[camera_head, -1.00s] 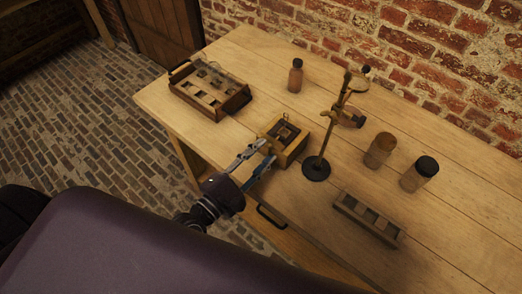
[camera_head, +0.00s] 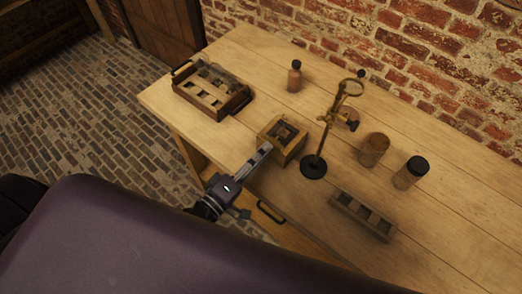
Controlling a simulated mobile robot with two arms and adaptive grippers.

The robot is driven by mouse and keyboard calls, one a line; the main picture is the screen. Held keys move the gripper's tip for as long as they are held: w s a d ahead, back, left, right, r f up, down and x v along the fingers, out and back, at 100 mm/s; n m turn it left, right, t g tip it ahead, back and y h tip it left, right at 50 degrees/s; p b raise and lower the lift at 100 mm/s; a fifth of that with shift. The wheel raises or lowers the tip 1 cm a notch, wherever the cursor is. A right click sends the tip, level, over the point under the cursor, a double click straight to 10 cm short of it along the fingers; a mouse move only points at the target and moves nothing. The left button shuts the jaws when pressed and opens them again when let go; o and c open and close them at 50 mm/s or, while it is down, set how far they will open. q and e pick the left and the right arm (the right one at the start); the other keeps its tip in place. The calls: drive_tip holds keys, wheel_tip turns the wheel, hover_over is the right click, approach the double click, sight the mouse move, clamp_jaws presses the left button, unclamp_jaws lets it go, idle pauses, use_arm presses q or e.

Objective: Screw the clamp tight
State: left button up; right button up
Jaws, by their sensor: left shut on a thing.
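The small wooden box (camera_head: 283,139) with a dark framed fitting on top stands near the table's front edge. My left gripper (camera_head: 264,150) reaches in from the front left, with its fingertips at the box's near left side. Its jaws are closed together on something too small to make out, and they hide that part of the box. The clamp is hard to tell apart. A small clamp-like fitting (camera_head: 350,125) sits on the brass stand (camera_head: 313,166), which carries a round ring lens (camera_head: 351,87). My right gripper is not in view.
A wooden tray with compartments (camera_head: 211,91) stands at the back left. A brown bottle (camera_head: 295,78) is behind the box. Two jars (camera_head: 374,150) (camera_head: 411,172), one dark-lidded, stand right of the stand. A slotted wooden rack (camera_head: 362,215) lies near the front edge. The table's left front is clear.

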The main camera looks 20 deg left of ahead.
use_arm(q)
drive_tip(key=m+p, duration=0.1)
drive_tip(key=m, duration=0.3)
drive_tip(key=shift+m+p, duration=0.3)
drive_tip(key=m+p, duration=0.1)
drive_tip(key=m, duration=0.3)
drive_tip(key=shift+m, duration=0.3)
drive_tip(key=m+p, duration=0.1)
drive_tip(key=m, duration=0.3)
drive_tip(key=shift+m, duration=0.3)
drive_tip(key=m+p, duration=0.1)
drive_tip(key=m, duration=0.3)
drive_tip(key=shift+f, duration=0.1)
drive_tip(key=m, duration=0.8)
drive_tip(key=shift+m, duration=0.3)
drive_tip(key=m+b, duration=0.1)
drive_tip(key=m, duration=0.3)
drive_tip(key=shift+f+b, duration=0.1)
drive_tip(key=shift+b, duration=0.2)
drive_tip(key=shift+m+b, duration=0.55)
drive_tip(key=shift+m, duration=1.45)
